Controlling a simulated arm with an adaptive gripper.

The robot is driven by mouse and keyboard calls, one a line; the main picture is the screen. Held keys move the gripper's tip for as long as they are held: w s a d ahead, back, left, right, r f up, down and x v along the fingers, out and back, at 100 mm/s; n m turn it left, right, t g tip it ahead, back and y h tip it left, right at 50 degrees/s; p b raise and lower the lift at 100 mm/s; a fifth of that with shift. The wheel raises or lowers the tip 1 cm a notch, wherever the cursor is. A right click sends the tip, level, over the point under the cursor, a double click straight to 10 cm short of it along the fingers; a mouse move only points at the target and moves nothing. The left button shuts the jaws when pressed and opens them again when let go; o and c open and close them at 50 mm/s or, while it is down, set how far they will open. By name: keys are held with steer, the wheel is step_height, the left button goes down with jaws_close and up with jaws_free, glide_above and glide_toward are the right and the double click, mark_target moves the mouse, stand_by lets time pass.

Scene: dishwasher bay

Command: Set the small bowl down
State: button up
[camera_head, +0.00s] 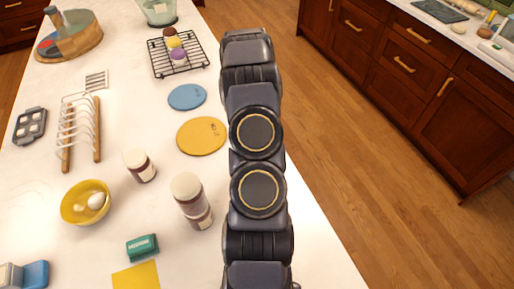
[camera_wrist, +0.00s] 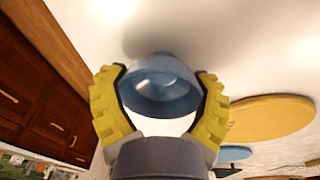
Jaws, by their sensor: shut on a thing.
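The small bowl (camera_wrist: 160,88) is blue and shows between the two yellow fingers of my gripper (camera_wrist: 161,76) in the wrist view. The fingers are shut on its sides, one on the left and one on the right. The white counter (camera_wrist: 230,50) lies close beyond the bowl, with a dark shadow beside it. I cannot tell whether the bowl touches the counter. In the camera_head view my arm hides both the gripper and this bowl.
A yellow disc (camera_head: 202,136) and a blue disc (camera_head: 187,97) lie left of my arm. The counter's right edge runs beside my arm.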

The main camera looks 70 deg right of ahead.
steer(key=o, duration=1.1)
steer(key=shift+f, duration=0.1)
steer(key=shift+a+r, duration=0.3)
steer(key=shift+r, duration=1.75)
steer(key=shift+a+r, duration=0.35)
steer(key=shift+r, duration=1.7)
steer(key=shift+a+r, duration=0.3)
steer(key=shift+r, duration=1.75)
